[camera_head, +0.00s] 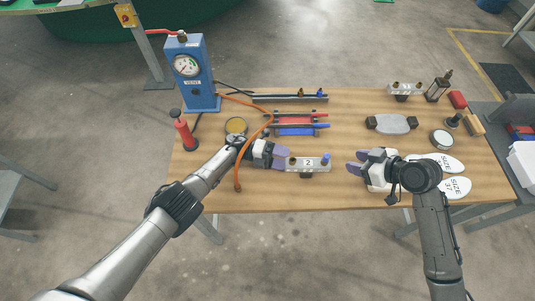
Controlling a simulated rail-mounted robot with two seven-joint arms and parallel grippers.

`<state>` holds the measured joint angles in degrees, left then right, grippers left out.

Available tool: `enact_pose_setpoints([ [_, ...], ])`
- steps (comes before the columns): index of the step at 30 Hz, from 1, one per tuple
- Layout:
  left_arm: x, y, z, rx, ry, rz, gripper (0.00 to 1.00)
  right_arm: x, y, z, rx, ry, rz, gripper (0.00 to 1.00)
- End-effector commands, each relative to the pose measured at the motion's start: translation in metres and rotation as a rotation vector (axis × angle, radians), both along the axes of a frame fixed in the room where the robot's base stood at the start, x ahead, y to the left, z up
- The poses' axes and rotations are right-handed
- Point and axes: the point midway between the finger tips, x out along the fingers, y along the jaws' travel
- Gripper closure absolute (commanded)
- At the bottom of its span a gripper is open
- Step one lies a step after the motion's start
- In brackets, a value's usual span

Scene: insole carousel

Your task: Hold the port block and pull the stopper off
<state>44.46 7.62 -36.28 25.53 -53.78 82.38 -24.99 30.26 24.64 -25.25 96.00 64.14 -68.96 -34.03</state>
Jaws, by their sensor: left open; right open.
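A pale port block (316,167) marked "2" stands near the front middle of the table on a small dark foot. A blue stopper (326,158) sits at its right end and a brass-coloured fitting (293,161) at its left end. My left gripper (284,157) is open at the block's left end, its purple fingers overlapping that end in the picture; I cannot tell whether they touch it. My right gripper (352,162) is open and empty to the right of the block, with a gap between its purple fingers and the blue stopper.
Red and blue clamps (295,131) lie behind the block. White insoles (447,164) lie right; a second block (405,90) stands back right.

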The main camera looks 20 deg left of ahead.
Motion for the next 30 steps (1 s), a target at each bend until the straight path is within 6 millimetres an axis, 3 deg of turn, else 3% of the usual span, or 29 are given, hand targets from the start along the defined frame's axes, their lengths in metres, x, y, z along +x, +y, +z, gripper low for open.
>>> enact_pose_setpoints([
  [9,0.000,-0.034,0.001,-0.002,0.000,-0.001,0.18,0.000,0.000,0.000,0.000,0.000,0.000,0.57],
  [23,0.000,-0.041,0.000,0.000,-0.001,0.001,0.18,0.000,0.000,0.000,0.000,0.000,0.000,0.57],
  [30,0.000,-0.041,0.000,-0.001,-0.001,0.000,0.38,0.000,0.000,0.000,0.000,0.000,0.000,0.57],
])
